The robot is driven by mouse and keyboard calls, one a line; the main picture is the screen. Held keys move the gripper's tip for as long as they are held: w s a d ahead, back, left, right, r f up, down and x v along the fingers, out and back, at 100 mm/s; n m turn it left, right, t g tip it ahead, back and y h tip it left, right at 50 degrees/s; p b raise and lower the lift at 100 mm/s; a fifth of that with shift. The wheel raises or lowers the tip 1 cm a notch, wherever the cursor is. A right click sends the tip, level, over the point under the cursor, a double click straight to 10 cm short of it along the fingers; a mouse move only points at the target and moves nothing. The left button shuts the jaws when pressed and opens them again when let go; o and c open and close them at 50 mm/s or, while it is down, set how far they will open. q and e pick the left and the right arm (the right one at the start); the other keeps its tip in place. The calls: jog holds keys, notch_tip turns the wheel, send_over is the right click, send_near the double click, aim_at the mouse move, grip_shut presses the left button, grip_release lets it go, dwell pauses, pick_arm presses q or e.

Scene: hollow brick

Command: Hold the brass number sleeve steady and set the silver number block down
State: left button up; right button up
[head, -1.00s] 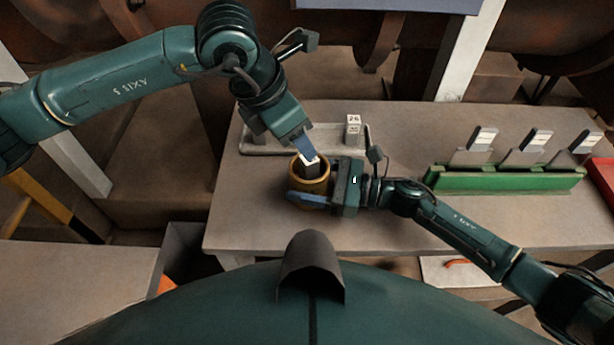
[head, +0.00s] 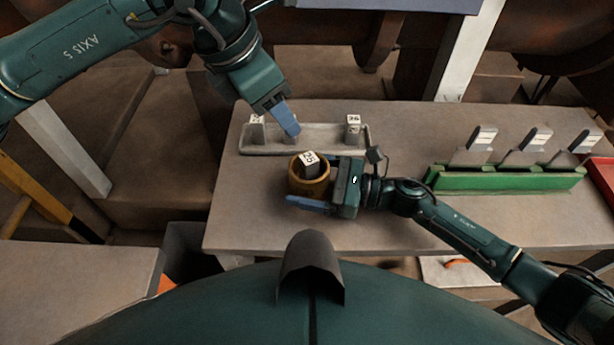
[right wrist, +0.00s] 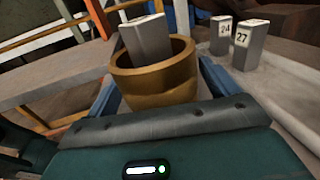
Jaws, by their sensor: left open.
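The brass number sleeve (head: 296,186) stands on the table, upright as far as I can see. It also shows in the right wrist view (right wrist: 160,88). My right gripper (head: 312,203) has a blue finger on each side of it and is shut on it. The silver number block (head: 310,164) sits inside the sleeve, leaning, its white numbered top above the rim. In the right wrist view the block (right wrist: 147,40) tilts to the left and its lower part is hidden. My left gripper (head: 286,120) is open and empty, above and behind the sleeve, apart from the block.
A grey tray (head: 335,145) behind the sleeve holds numbered blocks, one at its left end (head: 257,130) and one at its right (head: 353,128). A green rack (head: 505,182) with plates stands at the right. The table's front is clear.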

jog(key=shift+o, duration=0.5)
jog(key=v, duration=1.2)
